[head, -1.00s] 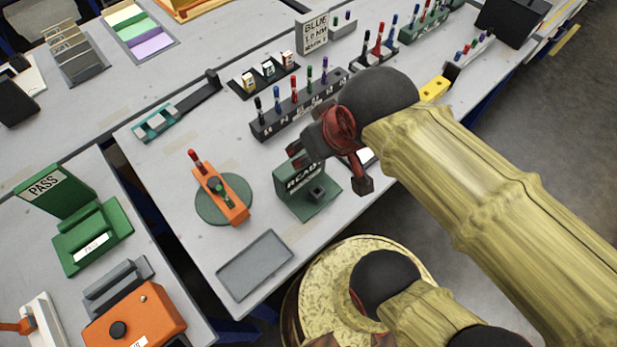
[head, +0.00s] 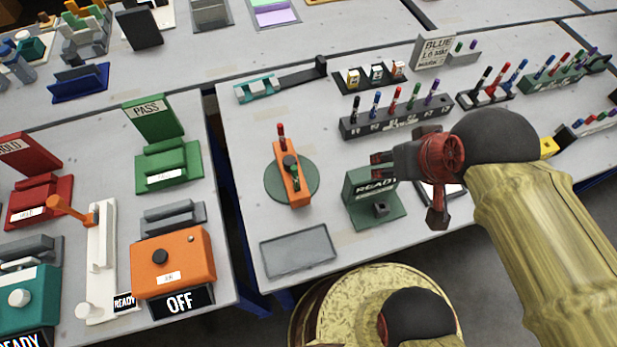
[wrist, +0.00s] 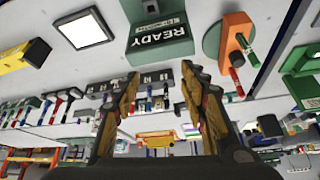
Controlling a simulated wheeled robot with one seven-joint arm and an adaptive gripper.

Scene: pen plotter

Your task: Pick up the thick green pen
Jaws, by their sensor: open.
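My gripper (head: 408,187) is open and empty, above the table near the green READY stand (head: 372,205). Its two fingers stand apart in the wrist view (wrist: 158,85). A dark rack (head: 372,131) behind it holds several upright pens, one of them a green-capped pen (head: 414,95) between a red and a purple one. More small green pens stand in racks farther right. I cannot tell from the pictures which green pen is the thick one. The gripper touches no pen.
The grey tray (head: 298,250) at the front of the table is empty. A round green plate (head: 310,190) with an orange holder (head: 286,172) stands left of the READY stand. A rack (head: 486,95) of pens is behind my arm.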

